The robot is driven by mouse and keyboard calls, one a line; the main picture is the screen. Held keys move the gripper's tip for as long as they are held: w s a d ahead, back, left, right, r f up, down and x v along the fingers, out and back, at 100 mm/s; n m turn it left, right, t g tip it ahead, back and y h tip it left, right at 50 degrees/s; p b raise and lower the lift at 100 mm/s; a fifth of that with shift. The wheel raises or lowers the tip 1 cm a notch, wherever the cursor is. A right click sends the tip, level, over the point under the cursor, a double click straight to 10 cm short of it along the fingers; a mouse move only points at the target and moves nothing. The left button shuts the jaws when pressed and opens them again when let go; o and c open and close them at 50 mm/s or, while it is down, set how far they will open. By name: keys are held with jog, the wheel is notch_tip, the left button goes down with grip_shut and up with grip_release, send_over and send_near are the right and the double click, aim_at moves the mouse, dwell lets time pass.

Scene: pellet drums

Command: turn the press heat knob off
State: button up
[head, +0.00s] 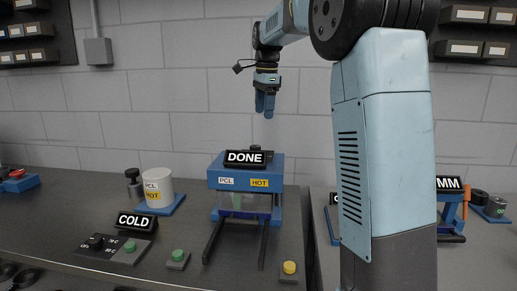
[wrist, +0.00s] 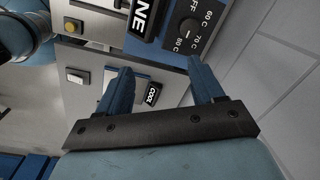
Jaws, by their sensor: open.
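The blue press (head: 246,171) stands on the dark bench in the head view, with a DONE display (head: 249,158) on top. In the wrist view a dark round knob (wrist: 187,23) sits on a black panel marked OFF, 60 C, 70 C and 80 C, beside the DONE display (wrist: 143,18). I cannot tell for certain which mark its pointer faces. My gripper (head: 265,103) hangs above the press, fingers down. In the wrist view its fingers (wrist: 160,68) are apart and empty, and the knob lies beyond the right fingertip.
A COLD display (head: 134,221) stands by another knob (head: 96,241) with temperature marks, left of the press. A white pot (head: 157,187) is behind it. Green (head: 178,256) and yellow (head: 289,268) button boxes sit in front. A block wall (head: 150,90) runs behind the bench.

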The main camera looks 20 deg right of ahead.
aim_at(256, 146)
jog(key=w+a+f+m+g, duration=0.1)
jog(key=w+f+m, duration=0.15)
jog(key=w, duration=0.45)
jog(key=shift+m, duration=0.35)
notch_tip(256, 146, down, 13)
jog(key=shift+s+f, duration=0.1)
jog(key=shift+c, duration=0.5)
